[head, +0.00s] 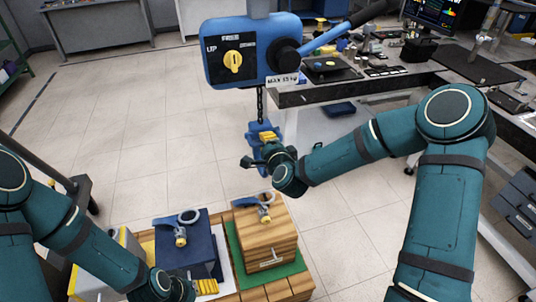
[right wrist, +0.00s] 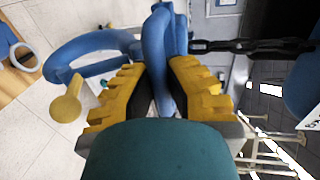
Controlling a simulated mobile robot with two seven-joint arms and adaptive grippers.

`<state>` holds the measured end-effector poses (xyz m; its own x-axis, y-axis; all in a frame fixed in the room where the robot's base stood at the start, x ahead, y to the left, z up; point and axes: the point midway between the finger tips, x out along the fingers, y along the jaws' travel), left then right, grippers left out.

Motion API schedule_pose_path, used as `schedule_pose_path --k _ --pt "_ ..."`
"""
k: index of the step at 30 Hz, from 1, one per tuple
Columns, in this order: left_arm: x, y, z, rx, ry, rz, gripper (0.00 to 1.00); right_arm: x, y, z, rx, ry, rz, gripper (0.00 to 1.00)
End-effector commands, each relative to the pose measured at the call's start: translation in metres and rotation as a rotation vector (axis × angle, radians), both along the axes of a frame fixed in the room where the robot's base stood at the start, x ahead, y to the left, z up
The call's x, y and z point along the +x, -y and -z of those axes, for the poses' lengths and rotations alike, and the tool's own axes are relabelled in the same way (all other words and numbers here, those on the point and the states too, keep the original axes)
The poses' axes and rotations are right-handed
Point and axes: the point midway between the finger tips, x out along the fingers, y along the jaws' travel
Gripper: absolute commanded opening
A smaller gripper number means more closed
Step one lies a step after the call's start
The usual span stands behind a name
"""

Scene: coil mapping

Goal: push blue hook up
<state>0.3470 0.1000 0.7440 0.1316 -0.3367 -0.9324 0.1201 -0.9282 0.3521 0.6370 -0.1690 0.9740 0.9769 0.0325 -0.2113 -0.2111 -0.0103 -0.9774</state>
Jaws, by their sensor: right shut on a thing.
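The blue hook (head: 258,127) hangs on a dark chain (head: 260,103) below the blue hoist (head: 220,72), which carries a yellow knob and the word UP. My right gripper (head: 268,138) is at the hook. In the right wrist view its yellow fingers are shut around the hook's blue shank (right wrist: 165,55), with the curved part (right wrist: 85,50) to the left and the chain to the right. A yellow-ended piece (right wrist: 66,105) shows beside the curve. My left gripper (head: 205,286) is low beside the dark blue box; its fingers are too cut off to judge.
A wooden box (head: 268,247) with a ring fitting stands on a green mat (head: 238,262). A dark blue box (head: 187,250) and a grey box (head: 97,270) stand to its left. A cluttered workbench (head: 330,88) is behind right. Open floor (head: 110,130) lies left of the hook.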

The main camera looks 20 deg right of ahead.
Motion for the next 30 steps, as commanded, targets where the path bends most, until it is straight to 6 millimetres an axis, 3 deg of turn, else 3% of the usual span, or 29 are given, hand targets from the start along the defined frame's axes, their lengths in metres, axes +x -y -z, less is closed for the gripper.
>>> schedule_pose_path --k 1,3,12,18,30 --pt "-0.001 0.0 -0.014 0.0 -0.003 0.001 0.8 -0.001 0.0 -0.025 -0.003 0.004 -0.002 0.0" --pt "-0.003 0.0 -0.022 -0.001 -0.007 0.002 0.8 -0.001 -0.001 -0.044 -0.002 0.003 -0.003 0.0" --pt "0.005 -0.001 -0.043 0.003 0.011 -0.012 0.8 -0.001 0.0 -0.1 -0.002 0.002 -0.001 0.0" --pt "0.008 -0.001 -0.048 0.004 0.016 -0.016 0.8 -0.001 0.0 -0.114 -0.001 0.0 -0.001 0.0" --pt "0.008 -0.001 -0.048 0.004 0.017 -0.016 0.8 -0.001 0.0 -0.114 0.0 -0.001 -0.001 0.0"
